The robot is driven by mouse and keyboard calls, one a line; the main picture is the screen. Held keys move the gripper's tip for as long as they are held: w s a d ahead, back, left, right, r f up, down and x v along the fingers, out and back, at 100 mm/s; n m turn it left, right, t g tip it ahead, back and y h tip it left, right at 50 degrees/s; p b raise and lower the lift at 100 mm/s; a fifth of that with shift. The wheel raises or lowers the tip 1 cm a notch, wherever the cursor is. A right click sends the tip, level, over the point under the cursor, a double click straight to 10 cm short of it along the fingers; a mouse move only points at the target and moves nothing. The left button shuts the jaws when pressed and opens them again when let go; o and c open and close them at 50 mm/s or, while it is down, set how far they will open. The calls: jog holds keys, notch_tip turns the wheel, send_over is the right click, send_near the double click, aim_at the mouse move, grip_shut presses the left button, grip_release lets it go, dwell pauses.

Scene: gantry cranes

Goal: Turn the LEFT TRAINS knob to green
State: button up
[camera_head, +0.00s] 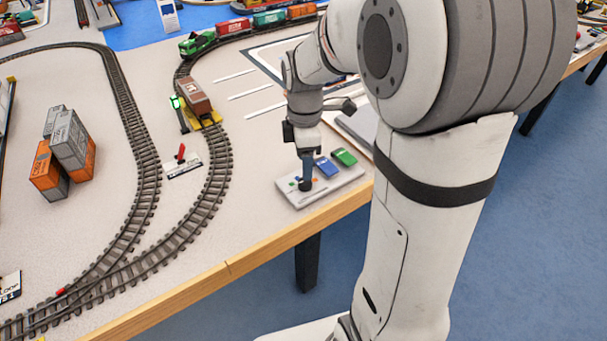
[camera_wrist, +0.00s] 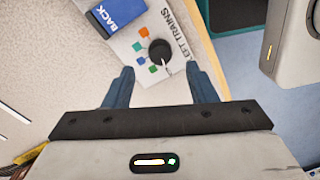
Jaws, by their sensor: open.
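The LEFT TRAINS knob (camera_wrist: 159,50) is a round black dial on a light grey control panel (camera_wrist: 170,22), with several small orange, blue and green squares along one side. Its white pointer line is toward the lower right in the wrist view; I cannot tell which square it matches. My gripper (camera_wrist: 158,74) is open, its two blue fingers spread to either side below the knob in the picture. Contact with the panel cannot be told. In the head view my gripper (camera_head: 306,184) points down over the panel's left end, mostly hiding the knob.
A blue BACK button (camera_wrist: 120,12) is near the knob; it also shows in the head view (camera_head: 327,167), with a green button (camera_head: 344,157) beside it. The wooden table edge (camera_head: 230,268) runs in front of the panel. Tracks (camera_head: 217,180) and a brown wagon (camera_head: 193,97) lie left.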

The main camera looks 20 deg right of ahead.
aim_at(305, 184)
notch_tip(305, 184, down, 6)
jog(key=shift+s+r+b, duration=0.15)
jog(key=shift+r+b, duration=0.1)
jog(key=shift+b, duration=0.2)
jog(key=c, duration=1)
jog(key=shift+o, duration=0.2)
jog(key=shift+r+m, duration=0.1)
jog(key=shift+m, duration=0.3)
jog(key=m+p, duration=0.1)
jog(key=m, duration=0.2)
jog(key=shift+m, duration=0.3)
jog(key=shift+m+p, duration=0.4)
jog(key=shift+m, duration=1.3)
